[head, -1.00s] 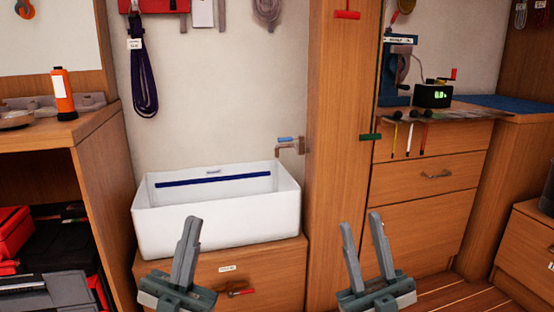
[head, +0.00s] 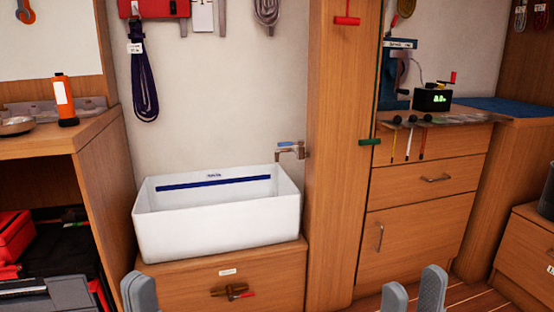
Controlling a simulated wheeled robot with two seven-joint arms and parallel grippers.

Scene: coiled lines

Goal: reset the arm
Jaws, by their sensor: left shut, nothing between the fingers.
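My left gripper (head: 139,293) shows only as grey fingertips at the bottom edge, left of centre, in front of the drawer under the white basin. Its fingers are together, shut and empty. My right gripper (head: 413,292) shows at the bottom edge, right of centre. Its two grey fingertips stand apart with a gap and nothing between them. The rest of both grippers and arms is below the picture.
A white basin (head: 220,225) sits on a wooden cabinet with a handled drawer (head: 270,275). A wooden post (head: 335,190) stands right of it. Wooden drawers (head: 420,225) stand behind my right gripper. A shelf with red and black cases (head: 50,243) is at left.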

